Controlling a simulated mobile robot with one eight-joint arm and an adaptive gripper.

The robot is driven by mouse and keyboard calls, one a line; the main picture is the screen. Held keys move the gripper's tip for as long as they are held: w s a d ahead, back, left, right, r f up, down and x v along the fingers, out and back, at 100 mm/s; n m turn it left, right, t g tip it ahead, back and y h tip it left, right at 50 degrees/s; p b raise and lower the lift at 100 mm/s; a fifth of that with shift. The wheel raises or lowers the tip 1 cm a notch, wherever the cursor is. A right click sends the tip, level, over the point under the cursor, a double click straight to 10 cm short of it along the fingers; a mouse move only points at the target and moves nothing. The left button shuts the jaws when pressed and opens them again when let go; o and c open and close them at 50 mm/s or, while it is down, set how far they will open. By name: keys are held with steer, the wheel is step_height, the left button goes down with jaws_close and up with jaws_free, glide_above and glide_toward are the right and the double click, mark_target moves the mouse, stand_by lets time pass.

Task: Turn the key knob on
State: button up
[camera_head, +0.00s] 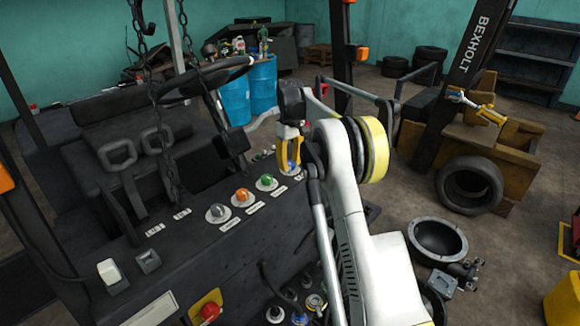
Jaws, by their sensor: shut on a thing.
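A dark control panel (200,250) on the stripped forklift carries a row of knobs. A grey knob (218,211), an orange knob (242,195) and a green knob (267,181) stand in this row, with white labels beside them. My gripper (290,160) points down at the right end of the row, its yellow fingers around a blue knob (291,166). It is shut on this knob, which is partly hidden by the fingers. I cannot tell from this view which knob is the key knob or how far the blue one is turned.
Chains (164,110) hang in front of the forklift's seat (125,145), left of my arm. A steering wheel (205,78) is behind the panel. A red knob (209,311) and several other controls are on the front face. A black round part (437,238) lies at right.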

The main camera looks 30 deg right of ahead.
mark_target(290, 163)
steer(key=shift+m, duration=1)
steer(key=o, duration=1.2)
step_height(290, 163, up, 12)
steer(key=shift+b, duration=0.35)
